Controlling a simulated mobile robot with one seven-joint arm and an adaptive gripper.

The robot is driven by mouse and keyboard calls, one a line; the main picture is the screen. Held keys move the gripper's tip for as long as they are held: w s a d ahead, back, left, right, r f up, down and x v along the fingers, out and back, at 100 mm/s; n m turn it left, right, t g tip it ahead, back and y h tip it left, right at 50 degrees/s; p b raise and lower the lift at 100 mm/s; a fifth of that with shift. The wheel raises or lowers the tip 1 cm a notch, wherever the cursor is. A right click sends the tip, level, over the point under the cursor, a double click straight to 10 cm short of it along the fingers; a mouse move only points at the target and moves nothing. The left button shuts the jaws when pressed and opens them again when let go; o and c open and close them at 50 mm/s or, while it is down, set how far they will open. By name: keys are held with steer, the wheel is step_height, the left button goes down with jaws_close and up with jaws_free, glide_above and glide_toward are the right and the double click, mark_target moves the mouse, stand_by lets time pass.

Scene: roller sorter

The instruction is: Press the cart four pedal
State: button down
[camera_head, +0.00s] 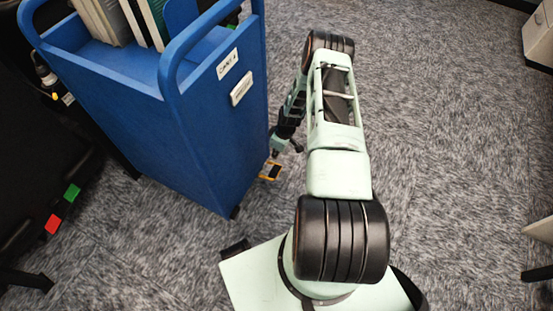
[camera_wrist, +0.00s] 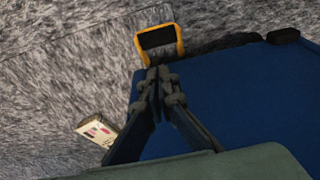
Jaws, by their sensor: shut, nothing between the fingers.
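A tall blue cart (camera_head: 215,130) stands left of centre, with a small label (camera_head: 228,64) on its side that seems to read "CART 4". Its pedal (camera_head: 270,171), a yellow frame around a black pad, sticks out low near the floor; it also shows at the top of the wrist view (camera_wrist: 158,38). My gripper (camera_head: 276,153) reaches down beside the cart, close to the pedal. In the wrist view my gripper (camera_wrist: 157,72) is shut and empty, its tips just below the pedal in the picture. I cannot tell whether they touch it.
Books (camera_head: 120,20) stand on the cart's top. A black object with red and green blocks (camera_head: 62,208) is at the far left. A white item with coloured marks (camera_wrist: 100,130) shows in the wrist view. Grey carpet (camera_head: 440,130) is clear to the right, with furniture at the right edge.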

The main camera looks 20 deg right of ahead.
steer(key=b, duration=0.3)
glide_above(276, 171)
steer(key=w+a, duration=0.1)
step_height(276, 171, down, 9)
steer(key=shift+w+f, duration=0.1)
steer(key=shift+s+d+f, duration=0.25)
steer(key=shift+s+f, duration=0.05)
steer(key=shift+f, duration=0.15)
steer(key=shift+s+d+f, duration=0.2)
steer(key=shift+s+f, duration=0.05)
steer(key=shift+f, duration=0.15)
steer(key=shift+s+d+f, duration=0.2)
steer(key=shift+s+f, duration=0.05)
steer(key=shift+f, duration=0.1)
steer(key=shift+f+b, duration=0.1)
steer(key=shift+b, duration=0.3)
